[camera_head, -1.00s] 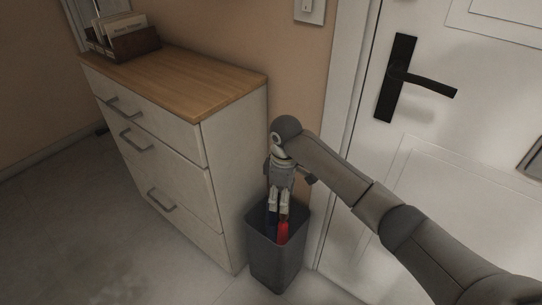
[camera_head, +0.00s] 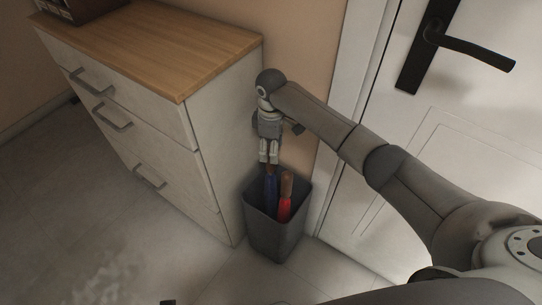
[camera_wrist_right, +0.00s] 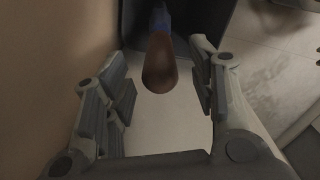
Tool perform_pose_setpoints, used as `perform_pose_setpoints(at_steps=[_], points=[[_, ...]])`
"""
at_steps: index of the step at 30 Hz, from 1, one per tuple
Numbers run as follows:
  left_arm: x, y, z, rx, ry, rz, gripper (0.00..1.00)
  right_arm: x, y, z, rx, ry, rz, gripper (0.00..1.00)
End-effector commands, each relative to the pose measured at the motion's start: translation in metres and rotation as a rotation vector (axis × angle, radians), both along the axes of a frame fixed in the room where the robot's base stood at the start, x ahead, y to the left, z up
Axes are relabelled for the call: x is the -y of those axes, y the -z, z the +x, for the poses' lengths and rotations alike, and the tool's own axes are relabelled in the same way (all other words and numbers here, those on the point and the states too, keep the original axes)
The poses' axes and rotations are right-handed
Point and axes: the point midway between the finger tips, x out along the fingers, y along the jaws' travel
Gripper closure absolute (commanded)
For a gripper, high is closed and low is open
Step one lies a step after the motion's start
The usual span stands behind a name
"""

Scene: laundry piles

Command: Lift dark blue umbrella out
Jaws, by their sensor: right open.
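The dark blue umbrella (camera_head: 271,188) stands in a dark grey bin (camera_head: 274,240), its brown handle end up. A red umbrella (camera_head: 285,207), also with a brown handle, stands to its right in the bin. My right gripper (camera_head: 269,160) points down above the bin, over the blue umbrella's handle. In the right wrist view the gripper (camera_wrist_right: 160,75) is open, with the brown handle (camera_wrist_right: 159,68) between its spread fingers and a gap on both sides. The umbrellas' lower parts are hidden in the bin. My left gripper is not in view.
A white drawer cabinet (camera_head: 215,150) with a wooden top stands left of the bin. A white door (camera_head: 400,125) with a black handle (camera_head: 470,48) is on the right behind my arm. A box (camera_head: 85,8) sits on the cabinet's far end. The floor at left is free.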

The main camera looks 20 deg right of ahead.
Motion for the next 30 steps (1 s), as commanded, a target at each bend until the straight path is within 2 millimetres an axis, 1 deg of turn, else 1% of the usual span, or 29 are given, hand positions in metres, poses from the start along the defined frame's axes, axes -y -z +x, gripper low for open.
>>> perform_pose_setpoints(at_steps=[1, 3, 9, 15, 23, 26, 30], points=[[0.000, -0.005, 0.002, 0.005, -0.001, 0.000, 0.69, 0.000, 0.011, -0.001, -0.003, 0.001, -0.001, 0.48], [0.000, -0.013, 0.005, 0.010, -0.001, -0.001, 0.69, 0.000, 0.022, -0.001, -0.003, 0.001, -0.001, 0.48], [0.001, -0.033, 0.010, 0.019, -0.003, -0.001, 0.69, 0.000, 0.043, 0.000, -0.001, 0.001, 0.000, 0.48], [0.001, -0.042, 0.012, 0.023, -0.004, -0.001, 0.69, 0.000, 0.051, 0.000, 0.000, 0.000, 0.000, 0.48], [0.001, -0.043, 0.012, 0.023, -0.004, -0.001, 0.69, 0.000, 0.051, 0.000, 0.000, 0.000, 0.000, 0.48], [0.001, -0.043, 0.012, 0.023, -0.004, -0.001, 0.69, 0.000, 0.051, 0.000, 0.000, 0.000, 0.000, 0.58], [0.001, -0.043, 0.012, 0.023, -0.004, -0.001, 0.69, 0.000, 0.051, 0.000, 0.000, 0.000, 0.000, 0.76]])
